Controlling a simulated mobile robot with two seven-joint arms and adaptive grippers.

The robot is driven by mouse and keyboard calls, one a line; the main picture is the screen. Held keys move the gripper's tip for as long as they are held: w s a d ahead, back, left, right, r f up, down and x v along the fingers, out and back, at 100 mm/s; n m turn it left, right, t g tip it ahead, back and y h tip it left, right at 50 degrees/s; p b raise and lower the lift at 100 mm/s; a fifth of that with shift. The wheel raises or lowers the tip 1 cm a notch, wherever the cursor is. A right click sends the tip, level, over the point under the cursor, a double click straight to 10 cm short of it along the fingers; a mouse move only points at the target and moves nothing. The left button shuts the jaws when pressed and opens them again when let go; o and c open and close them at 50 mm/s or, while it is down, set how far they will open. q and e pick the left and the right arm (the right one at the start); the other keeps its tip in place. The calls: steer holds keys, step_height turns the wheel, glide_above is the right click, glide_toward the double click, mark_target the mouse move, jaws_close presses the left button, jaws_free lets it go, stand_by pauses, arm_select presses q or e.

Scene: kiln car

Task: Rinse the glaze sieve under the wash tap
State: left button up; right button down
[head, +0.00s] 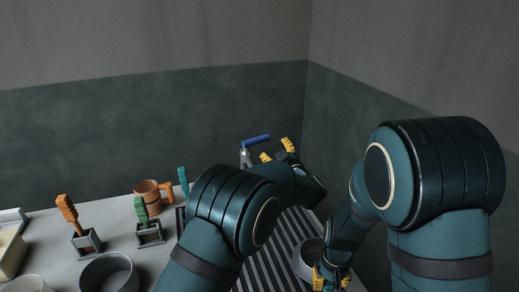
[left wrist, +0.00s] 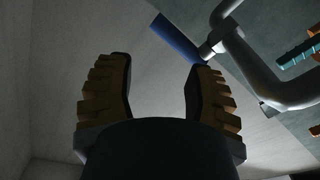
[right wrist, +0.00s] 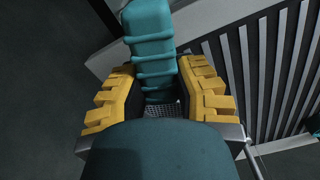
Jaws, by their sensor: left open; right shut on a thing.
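The glaze sieve has a ribbed teal handle (right wrist: 152,45), held between the fingers of my right gripper (right wrist: 160,95) in the right wrist view. A bit of grey mesh shows below the handle; most of the rest is hidden by the gripper. In the head view a grey round rim (head: 302,262), apparently the sieve's, is beside my right gripper (head: 331,279), over the slatted grate. The wash tap (head: 246,157) has a grey spout and blue lever (head: 257,139). My left gripper (head: 277,150) is open just right of the lever; the lever also shows in the left wrist view (left wrist: 174,38).
The slatted drain grate (head: 285,240) lies under my arms. To the left on the grey bench are a brown mug (head: 147,197), an orange-handled brush (head: 68,211), a green-handled tool (head: 141,210) and a grey bowl (head: 108,270). Walls close the back and right.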

mark_target(261, 141)
arm_select(q)
steer(key=w+a+n, duration=0.1)
steer(key=w+n, duration=0.2)
steer(key=n, duration=0.1)
steer(key=w+a+n+g+y, duration=0.1)
steer(key=w+a+n, duration=0.1)
steer(key=n, duration=0.3)
steer(key=w+a+f+n+y, duration=0.1)
steer(key=w+a+n, duration=0.1)
steer(key=w+n, duration=0.1)
steer(key=shift+w+n+g, duration=0.3)
steer(key=shift+n+g, duration=0.1)
steer(key=shift+n, duration=0.5)
stand_by(0.3)
steer(key=shift+r, duration=0.1)
jaws_close()
